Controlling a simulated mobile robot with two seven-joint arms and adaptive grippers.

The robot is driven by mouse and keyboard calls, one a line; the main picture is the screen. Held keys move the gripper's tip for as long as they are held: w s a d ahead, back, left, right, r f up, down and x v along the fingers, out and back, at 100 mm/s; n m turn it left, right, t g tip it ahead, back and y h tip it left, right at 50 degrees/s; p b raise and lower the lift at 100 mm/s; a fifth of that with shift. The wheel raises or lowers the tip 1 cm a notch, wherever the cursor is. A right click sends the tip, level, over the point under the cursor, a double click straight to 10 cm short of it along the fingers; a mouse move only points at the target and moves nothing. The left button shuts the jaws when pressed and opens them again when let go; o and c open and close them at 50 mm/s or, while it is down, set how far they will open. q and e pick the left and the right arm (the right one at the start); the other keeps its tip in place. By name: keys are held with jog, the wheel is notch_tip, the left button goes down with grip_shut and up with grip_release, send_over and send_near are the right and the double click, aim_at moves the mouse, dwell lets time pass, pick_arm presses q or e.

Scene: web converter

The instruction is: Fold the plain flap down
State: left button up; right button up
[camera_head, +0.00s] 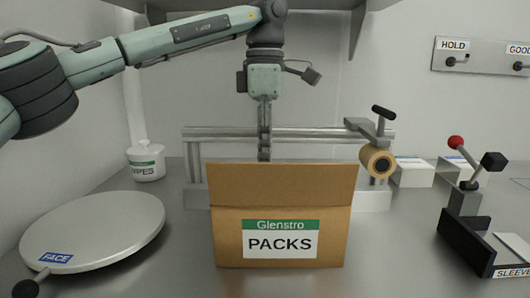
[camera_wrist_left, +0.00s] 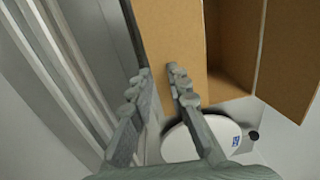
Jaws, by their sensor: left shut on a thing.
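An open cardboard box (camera_head: 227,240) stands on the bench, its front labelled Glenstro PACKS. Its near flap (camera_head: 283,184) stands up, bare on the side facing me, and hides the box's inside in the head view. My left gripper (camera_head: 264,155) points down behind this flap, at the back of the box. In the left wrist view, the far flap (camera_wrist_left: 167,35) stands up and its edge lies between the fingers of the left gripper (camera_wrist_left: 158,78), which is shut on it. The near flap (camera_wrist_left: 290,55) shows apart, to the right. My right gripper is out of view.
A round turntable (camera_head: 95,225) marked FACE lies left of the box. A metal rail (camera_head: 215,135) runs behind it. A tape roll (camera_head: 378,161) sits close on the right. A lever fixture (camera_head: 466,205) stands farther right. Bench between box and fixture is clear.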

pick_arm(q)
grip_shut()
jog(key=o, duration=1.4)
grip_release()
jog(key=shift+c, duration=0.2)
notch_tip(320, 180, up, 12)
jog(key=shift+w, duration=0.25)
jog(key=shift+f, duration=0.1)
